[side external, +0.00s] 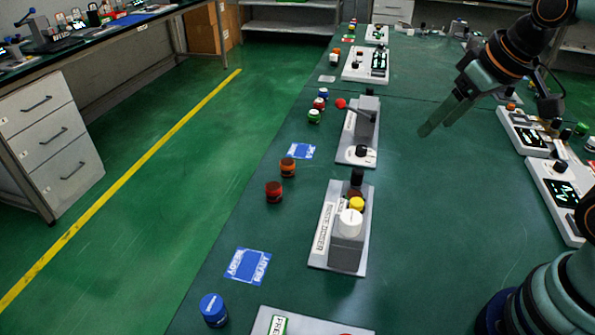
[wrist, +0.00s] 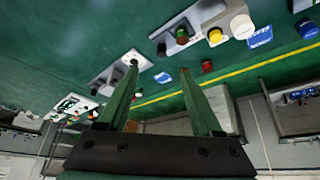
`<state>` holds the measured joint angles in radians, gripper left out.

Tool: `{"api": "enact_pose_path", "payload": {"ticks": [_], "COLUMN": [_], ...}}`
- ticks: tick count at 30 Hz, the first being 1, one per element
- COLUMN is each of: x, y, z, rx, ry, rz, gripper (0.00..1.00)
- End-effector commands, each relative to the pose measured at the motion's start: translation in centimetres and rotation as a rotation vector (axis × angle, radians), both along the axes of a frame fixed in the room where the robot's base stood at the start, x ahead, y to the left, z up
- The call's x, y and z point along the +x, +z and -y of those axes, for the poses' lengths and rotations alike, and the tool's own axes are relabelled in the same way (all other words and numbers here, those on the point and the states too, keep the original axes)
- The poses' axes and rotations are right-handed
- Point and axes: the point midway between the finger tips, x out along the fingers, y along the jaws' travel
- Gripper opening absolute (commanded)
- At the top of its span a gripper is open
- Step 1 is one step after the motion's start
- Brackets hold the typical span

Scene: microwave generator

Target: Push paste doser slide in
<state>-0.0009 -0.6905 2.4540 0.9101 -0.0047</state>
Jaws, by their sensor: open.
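The paste doser (side external: 345,248) stands on the green bench in the middle of the side view: a pale base plate with a lettered label, a grey block, a white round cap, a yellow knob and a dark post at the back. It also shows in the wrist view, at the upper right, by its white cap (wrist: 242,27) and yellow knob (wrist: 215,36). I cannot tell which part is the slide or how far in it sits. My gripper (side external: 428,129) hangs above the bench, up and right of the doser, apart from it. Its green fingers (wrist: 164,84) are spread and empty.
A grey device (side external: 360,133) stands behind the doser. Orange and red-brown jars (side external: 281,179) and a blue card (side external: 247,265) lie to its left, with a blue jar (side external: 213,310) in front. White panels (side external: 555,195) line the right. The bench right of the doser is clear.

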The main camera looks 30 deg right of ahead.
Motion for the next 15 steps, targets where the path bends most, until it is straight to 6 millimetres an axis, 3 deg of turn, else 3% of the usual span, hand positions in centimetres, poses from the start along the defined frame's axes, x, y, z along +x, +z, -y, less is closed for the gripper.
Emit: {"api": "enact_pose_path", "payload": {"ticks": [8,15], "x": [4.9,9.8], "y": [-0.1,-2.1], "z": [-0.2,-0.5], "rx": [-0.01,-0.018], "ry": [0.029,0.058], "rz": [-0.142,-0.269], "gripper": [0.67,0.67]}}
